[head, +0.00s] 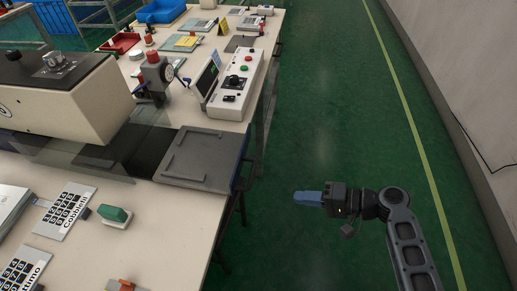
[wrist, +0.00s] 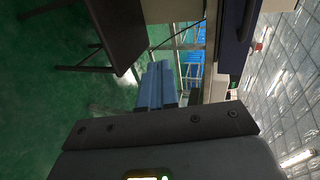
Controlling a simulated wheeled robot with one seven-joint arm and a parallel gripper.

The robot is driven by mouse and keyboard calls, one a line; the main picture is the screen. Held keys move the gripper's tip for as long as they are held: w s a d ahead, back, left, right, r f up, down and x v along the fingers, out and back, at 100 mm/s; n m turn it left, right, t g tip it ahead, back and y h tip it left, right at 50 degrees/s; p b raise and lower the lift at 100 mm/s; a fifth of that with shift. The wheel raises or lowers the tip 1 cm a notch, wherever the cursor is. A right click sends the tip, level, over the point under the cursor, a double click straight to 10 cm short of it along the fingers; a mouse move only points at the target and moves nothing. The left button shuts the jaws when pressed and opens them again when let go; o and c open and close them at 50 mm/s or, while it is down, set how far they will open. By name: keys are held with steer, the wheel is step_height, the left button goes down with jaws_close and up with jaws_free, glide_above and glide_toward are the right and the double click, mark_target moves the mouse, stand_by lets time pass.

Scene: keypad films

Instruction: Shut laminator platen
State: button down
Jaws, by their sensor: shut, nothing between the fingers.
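The laminator (head: 65,100) stands at the left of the head view. It has a cream body with a dark top and is cut off by the frame edge. A dark grey flat plate (head: 203,157) lies in front of it at the bench's right edge, with a glassy sheet between them. I cannot tell which part is the platen, or its exact angle. My gripper (head: 297,198) has blue fingers and is right of the bench over the green floor, apart from the plate and touching nothing. In the wrist view its fingers (wrist: 158,84) are together and empty.
A control box (head: 237,85) with red and green buttons stands behind the plate. A green-handled block (head: 114,215) and printed keypad films (head: 67,210) lie in front. A blue bin (head: 160,11) is at the back. The aisle right of the bench is clear up to the wall.

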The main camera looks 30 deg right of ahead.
steer(key=w+d+r+n+t+y, duration=0.15)
steer(key=w+d+r+y, duration=0.3)
steer(key=r, duration=0.45)
steer(key=p, duration=0.3)
glide_toward(222, 148)
steer(key=shift+a+r, duration=0.15)
steer(key=shift+r, duration=0.5)
steer(key=shift+w, duration=0.1)
steer(key=b+x, duration=0.3)
steer(key=x, duration=0.6)
steer(key=shift+w+a+f+b, duration=0.15)
steer(key=shift+w+f+b, duration=0.05)
steer(key=shift+b, duration=0.1)
steer(key=shift+w+a+r, duration=0.1)
steer(key=shift+w+a, duration=0.1)
